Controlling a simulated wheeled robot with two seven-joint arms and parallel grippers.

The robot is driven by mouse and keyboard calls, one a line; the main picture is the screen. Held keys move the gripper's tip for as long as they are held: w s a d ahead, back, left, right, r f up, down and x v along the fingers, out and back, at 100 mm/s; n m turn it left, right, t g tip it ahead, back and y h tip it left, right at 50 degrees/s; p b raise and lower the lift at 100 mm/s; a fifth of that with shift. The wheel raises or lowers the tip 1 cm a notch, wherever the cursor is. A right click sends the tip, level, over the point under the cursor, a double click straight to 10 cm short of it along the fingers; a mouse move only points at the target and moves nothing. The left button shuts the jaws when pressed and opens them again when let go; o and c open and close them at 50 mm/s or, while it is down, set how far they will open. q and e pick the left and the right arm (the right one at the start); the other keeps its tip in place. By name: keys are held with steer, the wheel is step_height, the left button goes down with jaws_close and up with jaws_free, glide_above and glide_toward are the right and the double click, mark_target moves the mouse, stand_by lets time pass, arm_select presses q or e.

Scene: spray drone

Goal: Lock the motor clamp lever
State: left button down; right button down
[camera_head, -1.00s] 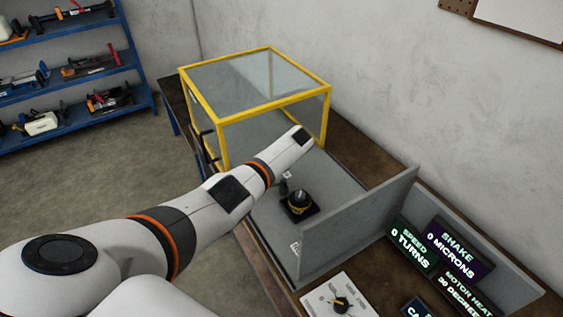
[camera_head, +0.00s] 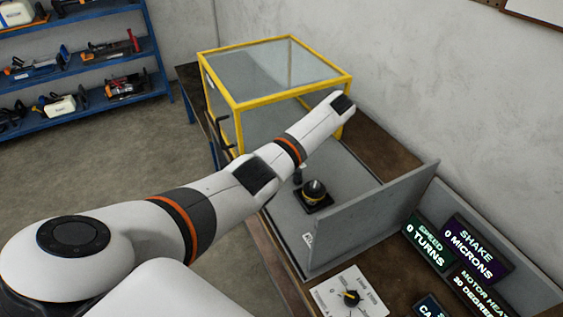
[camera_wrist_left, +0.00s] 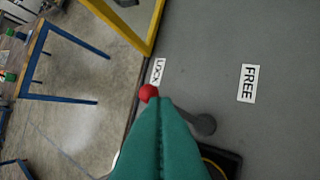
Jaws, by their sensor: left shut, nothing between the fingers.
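The motor clamp lever shows in the left wrist view as a red knob (camera_wrist_left: 149,93) beside the LOCK label (camera_wrist_left: 158,71), with a grey pivot end (camera_wrist_left: 204,125) to its right. The FREE label (camera_wrist_left: 249,83) lies farther right. My left gripper (camera_wrist_left: 160,102) shows as teal fingers, shut and empty. Its tips overlap the view of the lever, just below the red knob; I cannot tell whether they touch. The black motor (camera_head: 314,190) with a yellow band stands on its base in the head view. There my arm hides the left gripper. My right gripper is not in view.
A yellow-framed clear guard (camera_head: 236,104) stands over the far end of the grey bed. A grey upright panel (camera_head: 375,220) stands right of the motor. A dial box (camera_head: 340,300) and display screens (camera_head: 428,240) are nearer and to the right.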

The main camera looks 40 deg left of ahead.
arm_select(q)
steer(key=v, duration=0.3)
steer(key=shift+w+d, duration=0.1)
steer(key=shift+f, duration=0.15)
stand_by(0.4)
